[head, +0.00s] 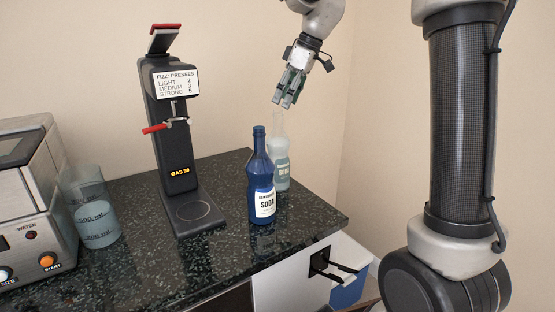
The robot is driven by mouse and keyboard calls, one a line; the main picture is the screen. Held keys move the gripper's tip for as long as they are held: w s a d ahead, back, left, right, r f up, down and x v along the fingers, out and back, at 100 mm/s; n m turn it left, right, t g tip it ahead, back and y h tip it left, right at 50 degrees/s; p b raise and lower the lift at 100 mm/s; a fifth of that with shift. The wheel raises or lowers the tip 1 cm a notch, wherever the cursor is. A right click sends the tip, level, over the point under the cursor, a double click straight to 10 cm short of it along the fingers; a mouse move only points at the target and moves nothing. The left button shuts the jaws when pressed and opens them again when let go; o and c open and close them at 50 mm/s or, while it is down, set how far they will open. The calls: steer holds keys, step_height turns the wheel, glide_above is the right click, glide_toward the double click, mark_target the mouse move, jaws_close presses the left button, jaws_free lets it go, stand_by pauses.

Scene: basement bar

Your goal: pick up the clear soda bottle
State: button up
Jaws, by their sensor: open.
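The clear soda bottle (282,166) stands upright on the dark speckled counter, near its right side. A blue soda bottle (261,184) with a white label stands in front of it and hides part of its left side. My gripper (286,103) is open and empty. It points down and appears just above the clear bottle's neck in the picture. I cannot tell whether the fingertips touch the bottle.
A black soda machine (172,137) with red handles stands left of the bottles. A clear measuring jug (95,212) and a metal appliance (34,200) are at the far left. The counter (215,250) is bare in front. A wall rises close behind the bottles.

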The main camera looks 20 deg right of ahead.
mark_target(275, 129)
steer(key=x, duration=0.8)
steer(key=shift+s+d, duration=0.2)
steer(key=shift+s, duration=0.1)
jaws_close()
